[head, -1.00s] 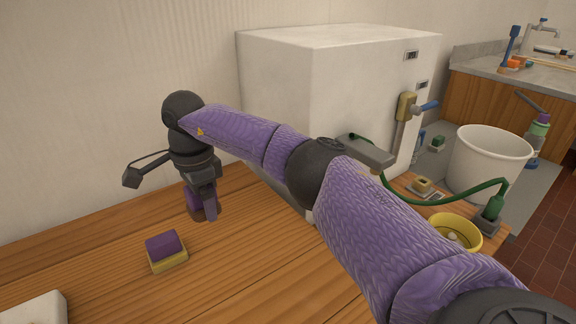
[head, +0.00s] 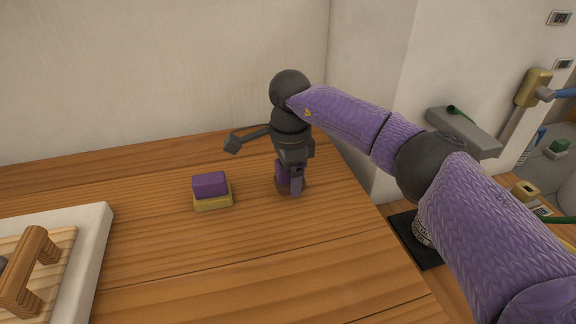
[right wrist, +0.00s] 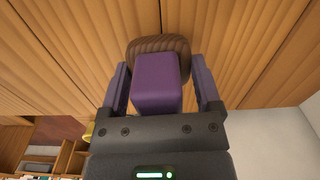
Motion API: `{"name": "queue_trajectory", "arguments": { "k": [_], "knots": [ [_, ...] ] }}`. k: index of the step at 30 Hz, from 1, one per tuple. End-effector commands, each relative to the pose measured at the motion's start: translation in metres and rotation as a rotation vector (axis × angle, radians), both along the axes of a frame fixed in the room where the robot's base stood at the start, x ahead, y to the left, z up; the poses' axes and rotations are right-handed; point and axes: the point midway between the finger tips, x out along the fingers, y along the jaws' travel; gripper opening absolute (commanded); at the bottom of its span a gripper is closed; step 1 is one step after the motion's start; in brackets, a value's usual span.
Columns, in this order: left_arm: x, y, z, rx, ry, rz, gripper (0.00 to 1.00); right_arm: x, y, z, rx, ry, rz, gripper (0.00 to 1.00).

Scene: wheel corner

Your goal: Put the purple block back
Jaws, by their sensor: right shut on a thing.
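My right gripper (head: 289,189) points down at the wooden table and is shut on a purple block (head: 281,172), close to the tabletop. In the right wrist view, the purple block (right wrist: 156,82) sits between the two fingers, with a round brown ribbed piece (right wrist: 158,44) at its far end. I cannot tell whether that piece is joined to the block or under it. Another purple block (head: 209,184) lies on a yellow block (head: 213,202), left of the gripper and apart from it. My left gripper is not in view.
The wooden table (head: 250,265) is clear in front of the gripper. A white slab (head: 98,225) with a wooden handled board (head: 60,262) lies at the left. A white cabinet (head: 375,80) stands right of the table. A black mat (head: 407,239) lies beyond the table's right edge.

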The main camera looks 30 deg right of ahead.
Motion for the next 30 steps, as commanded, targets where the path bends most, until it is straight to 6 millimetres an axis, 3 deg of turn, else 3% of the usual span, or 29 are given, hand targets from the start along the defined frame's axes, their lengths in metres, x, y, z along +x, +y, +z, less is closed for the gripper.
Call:
{"name": "queue_trajectory", "arguments": {
  "k": [3,16,17,19,28,30],
  "knots": [
    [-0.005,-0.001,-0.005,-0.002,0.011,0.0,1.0,0.0,0.0,-0.015,0.0,0.001,0.001,0.34],
    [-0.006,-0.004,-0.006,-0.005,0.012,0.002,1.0,0.0,0.0,-0.018,0.0,-0.001,0.0,0.34],
    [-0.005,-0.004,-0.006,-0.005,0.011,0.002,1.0,0.0,0.0,-0.018,0.0,-0.001,0.0,0.86],
    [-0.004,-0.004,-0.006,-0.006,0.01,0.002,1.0,0.0,0.0,-0.017,0.001,-0.001,0.0,1.0],
    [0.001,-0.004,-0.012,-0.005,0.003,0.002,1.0,0.0,0.0,-0.02,0.001,0.0,0.0,1.0],
    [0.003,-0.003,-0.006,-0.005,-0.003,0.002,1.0,0.0,0.0,-0.008,0.0,-0.003,0.0,1.0]
  ]
}}
